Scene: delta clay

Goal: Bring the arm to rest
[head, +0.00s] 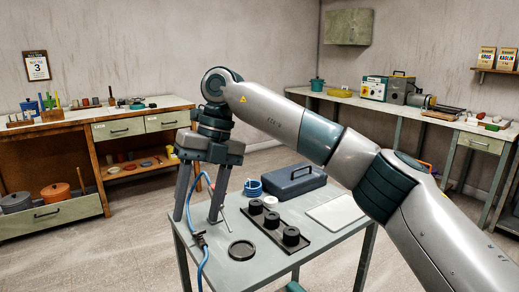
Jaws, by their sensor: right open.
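My right arm reaches in from the right side of the head view and bends down at the left. My right gripper (199,220) points downward with its two fingers spread apart and nothing between them. It hangs over or just beside the left part of the grey table (215,268); its exact height above the table is hard to tell. My left gripper is not in view.
The table holds a black tray with dark round pieces (272,222), a black dish (241,250), a blue-grey case (294,180), a pale board (334,212) and a blue coil (253,188). A blue cable (205,256) hangs near the left edge. Benches stand along both walls.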

